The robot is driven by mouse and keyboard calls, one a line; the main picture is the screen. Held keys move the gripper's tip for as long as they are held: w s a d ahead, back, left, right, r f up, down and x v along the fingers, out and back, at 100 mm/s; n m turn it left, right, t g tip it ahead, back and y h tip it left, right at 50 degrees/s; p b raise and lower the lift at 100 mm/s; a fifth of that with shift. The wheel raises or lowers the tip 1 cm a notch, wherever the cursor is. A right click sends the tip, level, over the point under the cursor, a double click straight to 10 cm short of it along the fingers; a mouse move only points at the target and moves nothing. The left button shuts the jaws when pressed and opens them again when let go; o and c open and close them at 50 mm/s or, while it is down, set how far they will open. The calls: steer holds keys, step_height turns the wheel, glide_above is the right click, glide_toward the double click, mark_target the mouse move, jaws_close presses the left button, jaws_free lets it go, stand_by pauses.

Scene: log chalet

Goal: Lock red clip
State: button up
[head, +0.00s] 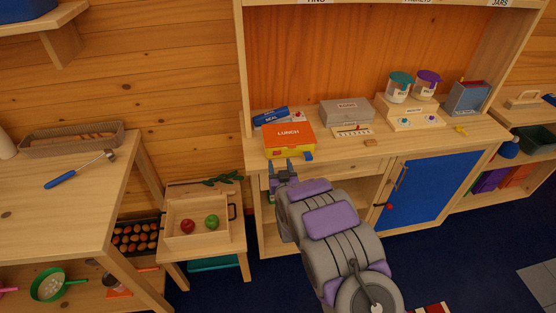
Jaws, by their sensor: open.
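The lunch box (289,138) has an orange-red lid labelled LUNCH and a yellow lower body. It sits near the front edge of the cabinet counter. A blue clip (307,155) sticks out at its front right corner. Contact cannot be told. A small red piece (388,205) shows at the left edge of the blue cabinet door (430,191).
A blue SEAL box (270,116) lies behind the lunch box, and a grey box (347,111) stands right of it. A small card (352,131) lies in front of the grey box. A wooden tray with apples (198,239) stands lower left.

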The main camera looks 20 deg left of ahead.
steer(key=shift+b+x, duration=0.3)
steer(key=shift+x, duration=1.8)
steer(key=c, duration=1.1)
steer(key=shift+o, duration=0.2)
